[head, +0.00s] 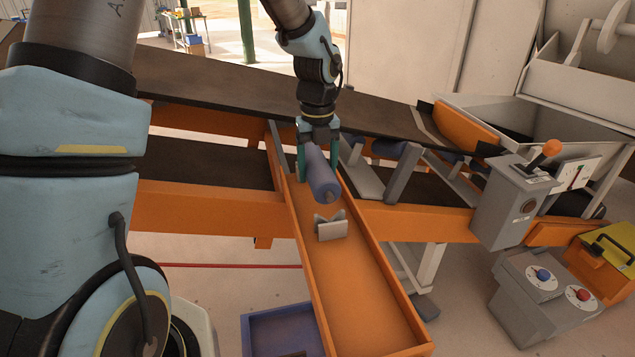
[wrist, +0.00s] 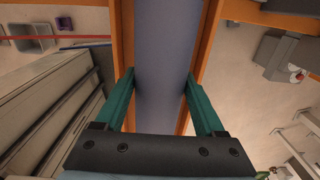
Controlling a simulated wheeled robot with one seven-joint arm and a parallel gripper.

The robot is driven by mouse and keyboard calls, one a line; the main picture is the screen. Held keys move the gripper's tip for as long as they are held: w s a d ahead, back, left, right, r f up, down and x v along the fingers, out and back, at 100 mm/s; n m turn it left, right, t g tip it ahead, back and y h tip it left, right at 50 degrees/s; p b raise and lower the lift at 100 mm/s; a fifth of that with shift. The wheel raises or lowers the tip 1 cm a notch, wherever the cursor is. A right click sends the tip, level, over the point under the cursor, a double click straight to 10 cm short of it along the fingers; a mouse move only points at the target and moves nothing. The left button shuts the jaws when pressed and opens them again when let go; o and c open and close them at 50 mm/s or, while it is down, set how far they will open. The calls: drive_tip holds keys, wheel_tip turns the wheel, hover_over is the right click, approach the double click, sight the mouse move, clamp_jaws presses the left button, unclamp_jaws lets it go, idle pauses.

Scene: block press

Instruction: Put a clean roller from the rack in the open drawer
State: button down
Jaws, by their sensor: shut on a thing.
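A blue-grey roller (head: 323,181) is held in my gripper (head: 318,158) above the far part of the orange open drawer (head: 375,290). The drawer slopes out from under the conveyor toward me. A small pale notched bracket (head: 330,228) stands in the drawer, just in front of the roller's near end. In the wrist view the roller (wrist: 163,60) runs between the green fingers of my gripper (wrist: 160,95), which are shut on it. I cannot tell whether the roller touches the drawer. The rack is not clearly identifiable.
A black conveyor belt (head: 240,95) on an orange frame (head: 200,210) crosses behind the drawer. A blue bin (head: 280,330) stands on the floor left of the drawer's near end. A grey lever box (head: 512,205) and a button box (head: 545,295) are at right.

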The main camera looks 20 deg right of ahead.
drive_tip(key=shift+s+f, duration=0.1)
drive_tip(key=shift+f, duration=1.75)
drive_tip(key=shift+f, duration=0.1)
drive_tip(key=shift+f, duration=0.35)
drive_tip(key=shift+f, duration=0.15)
unclamp_jaws()
